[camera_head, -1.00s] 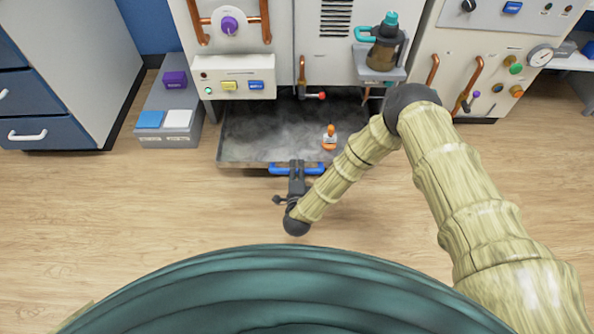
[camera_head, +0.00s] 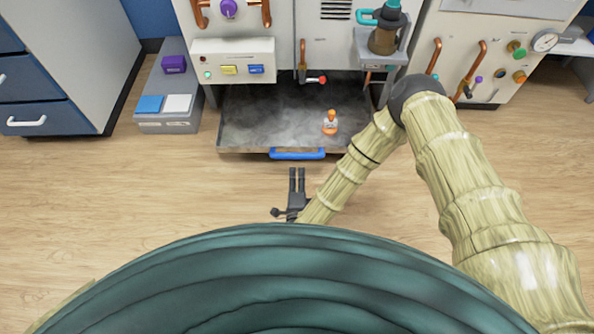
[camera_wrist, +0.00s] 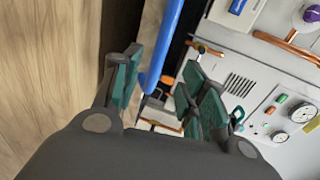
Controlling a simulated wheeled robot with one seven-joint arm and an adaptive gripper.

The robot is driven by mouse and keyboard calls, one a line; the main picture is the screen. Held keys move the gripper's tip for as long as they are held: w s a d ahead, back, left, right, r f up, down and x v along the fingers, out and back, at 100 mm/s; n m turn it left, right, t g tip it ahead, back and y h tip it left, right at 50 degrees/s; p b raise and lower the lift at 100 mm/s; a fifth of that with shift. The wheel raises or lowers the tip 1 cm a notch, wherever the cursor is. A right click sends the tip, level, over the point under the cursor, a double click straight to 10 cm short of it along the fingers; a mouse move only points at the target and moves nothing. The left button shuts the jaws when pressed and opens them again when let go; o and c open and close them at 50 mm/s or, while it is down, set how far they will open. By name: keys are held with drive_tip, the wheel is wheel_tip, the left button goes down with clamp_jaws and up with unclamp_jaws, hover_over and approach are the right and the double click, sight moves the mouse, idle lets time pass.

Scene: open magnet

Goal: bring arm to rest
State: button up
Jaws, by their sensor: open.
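My gripper (camera_head: 297,180) is open and empty, over the wood floor in front of the pulled-out grey tray (camera_head: 290,119). Its fingers point at the tray's blue handle (camera_head: 297,154), and a gap of floor shows between them in the head view. In the wrist view the blue handle (camera_wrist: 166,45) appears beyond the spread fingers (camera_wrist: 165,85), which have green pads. My jointed, wood-textured arm is bent, with its elbow at the right. My round green body hides part of the wrist.
An orange-and-white object (camera_head: 330,123) stands in the tray. A machine with a dark pitcher (camera_head: 385,35) stands behind it. A grey low box (camera_head: 168,100) and blue drawers (camera_head: 40,112) are at the left. Floor left of my gripper is clear.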

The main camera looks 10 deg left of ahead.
drive_tip(key=shift+s+r, duration=0.1)
drive_tip(key=shift+s, duration=0.3)
drive_tip(key=shift+d, duration=0.15)
drive_tip(key=s+d+f+n+g, duration=0.2)
drive_tip(key=s+d+n+g, duration=0.25)
drive_tip(key=d, duration=0.25)
drive_tip(key=s+d+f+n+g, duration=0.3)
drive_tip(key=s+d+n+g, duration=0.15)
drive_tip(key=d, duration=0.25)
drive_tip(key=s+d+r+n+g+h, duration=0.1)
drive_tip(key=s+d+r+n+g, duration=0.2)
drive_tip(key=s+d, duration=0.6)
drive_tip(key=s+d+r+n+g+h, duration=0.1)
drive_tip(key=s+d+r+n+g, duration=0.3)
drive_tip(key=s+d, duration=0.45)
wheel_tip(320, 180, up, 36)
drive_tip(key=p, duration=3.6)
drive_tip(key=shift+a+p, duration=0.25)
drive_tip(key=shift+p, duration=0.15)
